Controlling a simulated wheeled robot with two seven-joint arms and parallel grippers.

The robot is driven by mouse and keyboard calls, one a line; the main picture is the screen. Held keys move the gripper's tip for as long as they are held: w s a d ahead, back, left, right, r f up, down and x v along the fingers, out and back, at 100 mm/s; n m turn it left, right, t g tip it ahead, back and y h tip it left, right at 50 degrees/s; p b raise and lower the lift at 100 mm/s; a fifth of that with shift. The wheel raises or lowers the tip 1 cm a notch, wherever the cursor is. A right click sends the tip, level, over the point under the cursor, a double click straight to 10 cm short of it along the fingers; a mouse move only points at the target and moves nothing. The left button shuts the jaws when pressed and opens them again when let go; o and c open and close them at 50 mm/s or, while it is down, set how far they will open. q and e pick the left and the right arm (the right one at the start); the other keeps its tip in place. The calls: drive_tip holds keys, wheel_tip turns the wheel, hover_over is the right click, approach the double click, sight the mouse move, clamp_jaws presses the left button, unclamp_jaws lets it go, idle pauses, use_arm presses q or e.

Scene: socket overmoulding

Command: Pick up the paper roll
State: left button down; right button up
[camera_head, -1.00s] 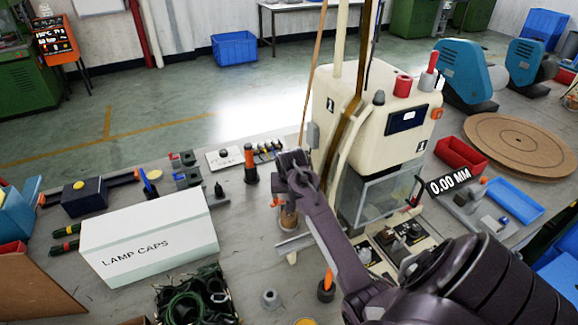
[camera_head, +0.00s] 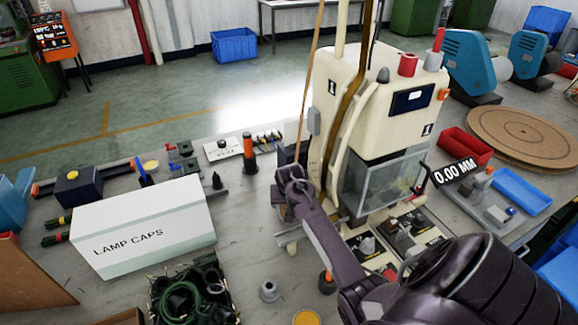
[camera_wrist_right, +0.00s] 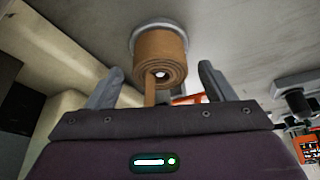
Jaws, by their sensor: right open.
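The paper roll (camera_wrist_right: 160,58) is a brown wound roll with a small hole at its centre and a loose strip hanging toward my wrist. In the right wrist view it sits against a pale round disc, between the two grey fingers of my right gripper (camera_wrist_right: 160,72). The fingers are open, with a gap on each side of the roll. In the head view my right gripper (camera_head: 288,190) is beside the cream machine (camera_head: 380,110), and it hides the roll. My left gripper is not in view.
A white box marked LAMP CAPS (camera_head: 150,235) stands at the left. A black-orange cylinder (camera_head: 249,155) stands behind the gripper. A bin of dark cables (camera_head: 190,295) and a small grey part (camera_head: 269,291) are in front. Clear bench lies between box and gripper.

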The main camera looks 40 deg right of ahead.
drive_tip(key=shift+x, duration=1.15)
drive_tip(key=c, duration=1.1)
drive_tip(key=shift+r, duration=0.1)
